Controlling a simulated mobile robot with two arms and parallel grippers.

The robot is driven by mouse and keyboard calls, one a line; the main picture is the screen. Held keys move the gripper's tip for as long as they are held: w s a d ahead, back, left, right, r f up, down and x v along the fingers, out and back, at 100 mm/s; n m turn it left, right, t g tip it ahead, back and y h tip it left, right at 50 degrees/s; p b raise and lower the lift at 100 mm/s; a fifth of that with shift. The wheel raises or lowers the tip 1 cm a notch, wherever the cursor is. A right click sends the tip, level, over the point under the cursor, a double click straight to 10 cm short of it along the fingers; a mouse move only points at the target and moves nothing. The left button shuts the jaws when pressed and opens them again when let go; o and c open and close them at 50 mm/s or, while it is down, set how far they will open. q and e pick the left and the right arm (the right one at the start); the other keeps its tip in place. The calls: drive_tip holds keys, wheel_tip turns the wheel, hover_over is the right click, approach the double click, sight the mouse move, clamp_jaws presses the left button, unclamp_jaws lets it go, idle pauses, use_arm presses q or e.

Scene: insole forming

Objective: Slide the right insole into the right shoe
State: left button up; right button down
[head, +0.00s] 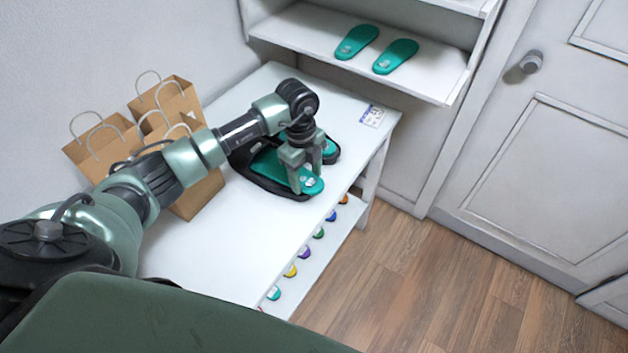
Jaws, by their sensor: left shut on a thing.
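A pair of black shoes sits on the white table, largely covered by my arm and gripper. The nearer black shoe (262,180) has a green insole (313,186) lying along it, its pale-marked end showing by the fingers. The farther shoe (336,155) also shows green inside, mostly hidden. My left gripper (306,178) points down over the shoes and is shut on the green insole. I cannot tell how deep the insole sits in the shoe. My right gripper is not in view.
Two more green insoles (356,41) (396,56) lie on the white shelf behind. Several brown paper bags (110,142) stand at the table's left. A printed card (373,116) lies at the back right corner. Several coloured round items (304,252) line a lower shelf. The table front is clear.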

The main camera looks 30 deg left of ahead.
use_arm(q)
drive_tip(key=shift+w+a+f+b, duration=0.1)
drive_tip(key=shift+a+f+b, duration=0.1)
drive_tip(key=shift+a, duration=0.5)
drive_tip(key=shift+w+a+f+b, duration=0.15)
drive_tip(key=shift+a, duration=0.5)
drive_tip(key=shift+w+a+f+b, duration=0.1)
drive_tip(key=shift+a+f+b, duration=0.1)
drive_tip(key=shift+a, duration=0.5)
drive_tip(key=shift+r, duration=0.1)
drive_tip(key=o, duration=1.4)
drive_tip(key=shift+o, duration=0.2)
drive_tip(key=r, duration=0.2)
drive_tip(key=r+b, duration=0.1)
drive_tip(key=r, duration=0.4)
drive_tip(key=shift+a+r+b, duration=0.25)
drive_tip(key=shift+r+b, duration=0.05)
drive_tip(key=shift+r, duration=0.1)
